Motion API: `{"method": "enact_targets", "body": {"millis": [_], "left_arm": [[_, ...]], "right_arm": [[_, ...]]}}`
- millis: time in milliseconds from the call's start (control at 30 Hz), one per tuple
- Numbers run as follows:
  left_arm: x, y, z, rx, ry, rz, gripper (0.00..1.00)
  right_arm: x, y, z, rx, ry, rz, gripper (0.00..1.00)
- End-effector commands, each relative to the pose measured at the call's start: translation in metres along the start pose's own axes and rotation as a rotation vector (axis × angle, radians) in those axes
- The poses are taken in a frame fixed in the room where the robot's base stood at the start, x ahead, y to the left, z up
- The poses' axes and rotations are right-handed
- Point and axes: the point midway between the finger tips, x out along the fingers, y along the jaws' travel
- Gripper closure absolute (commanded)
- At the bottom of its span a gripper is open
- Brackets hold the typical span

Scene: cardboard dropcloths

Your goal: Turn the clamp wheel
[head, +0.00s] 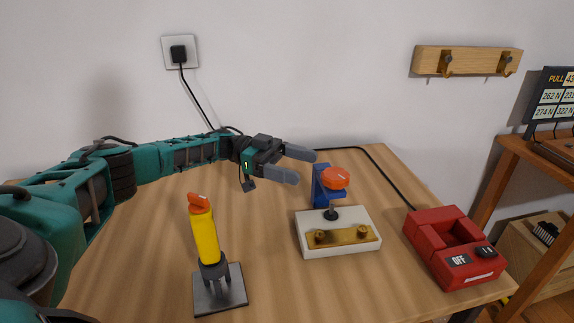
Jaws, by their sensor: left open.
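The clamp wheel is an orange-red disc (335,178) with a pale mark on top. It sits on a blue clamp frame (319,186) that rises from a white block (362,220) with a brass plate (345,237) on its front. My left gripper (308,167) reaches in from the left at about wheel height. Its two grey fingers are apart with nothing between them. The fingertips are just left of the wheel and look apart from it. My right gripper is not in view.
A yellow tool (206,236) with an orange top stands on a grey metal plate (232,291) at the front left. A red box (455,245) marked OFF is at the right, with a black cable running behind the clamp. A shelf with a display (552,100) stands farther right.

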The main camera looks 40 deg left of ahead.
Motion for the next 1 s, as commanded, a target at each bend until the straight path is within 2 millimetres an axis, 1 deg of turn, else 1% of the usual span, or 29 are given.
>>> {"method": "enact_targets", "body": {"millis": [33,100,267,733,833,1000], "left_arm": [[-0.008,-0.001,0.002,0.001,-0.001,-0.002,0.16],[-0.015,-0.001,0.001,0.001,-0.001,-0.001,0.16],[-0.024,0.000,0.000,0.001,0.000,0.001,0.16],[-0.024,0.000,0.000,0.000,0.000,0.001,0.16],[-0.024,0.000,0.000,0.000,0.000,0.001,0.16],[-0.024,0.000,0.000,0.000,0.000,0.001,0.16]], "right_arm": [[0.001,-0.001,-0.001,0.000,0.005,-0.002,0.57],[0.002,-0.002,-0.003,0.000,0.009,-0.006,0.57],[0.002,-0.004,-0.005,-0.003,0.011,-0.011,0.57],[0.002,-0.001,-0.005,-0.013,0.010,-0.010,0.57],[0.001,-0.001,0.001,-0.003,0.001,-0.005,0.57],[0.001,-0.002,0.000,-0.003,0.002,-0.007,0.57]]}}
